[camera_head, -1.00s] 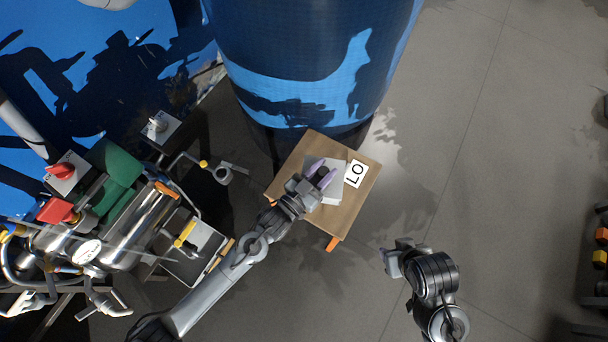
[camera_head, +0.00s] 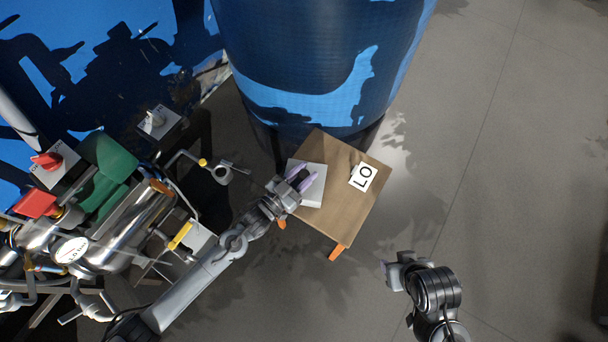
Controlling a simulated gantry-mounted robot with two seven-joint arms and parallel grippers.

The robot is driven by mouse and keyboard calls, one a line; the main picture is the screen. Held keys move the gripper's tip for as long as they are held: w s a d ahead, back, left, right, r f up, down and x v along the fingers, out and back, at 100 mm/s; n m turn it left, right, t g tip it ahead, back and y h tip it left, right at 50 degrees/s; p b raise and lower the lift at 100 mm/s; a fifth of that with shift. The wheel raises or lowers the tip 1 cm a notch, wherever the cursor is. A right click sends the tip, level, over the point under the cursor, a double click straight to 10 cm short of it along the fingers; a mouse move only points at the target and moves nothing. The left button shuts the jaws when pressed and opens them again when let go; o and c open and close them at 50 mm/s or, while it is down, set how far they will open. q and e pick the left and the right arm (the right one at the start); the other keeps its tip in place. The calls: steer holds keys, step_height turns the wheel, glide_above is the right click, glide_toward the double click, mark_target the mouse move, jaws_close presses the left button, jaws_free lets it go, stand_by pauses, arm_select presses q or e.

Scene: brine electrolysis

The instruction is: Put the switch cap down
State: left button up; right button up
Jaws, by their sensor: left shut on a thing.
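My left gripper (camera_head: 303,179) has purple fingertips and is at the left part of the small brown table. It is shut on a pale grey, box-shaped piece, which I take to be the switch cap (camera_head: 312,196). The cap lies partly under the fingers and reaches slightly past the table's left edge in the picture. I cannot tell whether it touches the table (camera_head: 345,212); the grip itself is partly hidden by the gripper. My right gripper (camera_head: 391,272) is over the floor at lower right, away from the table; its jaw opening is unclear.
A large blue tank (camera_head: 310,60) stands just behind. At left are metal vessels and pipes (camera_head: 125,225), a red-knob switch box (camera_head: 47,161) and a grey-knob one (camera_head: 157,120). Floor at right is clear.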

arm_select(q)
steer(key=shift+r, duration=0.1)
steer(key=o, duration=1.1)
steer(key=shift+f, duration=0.2)
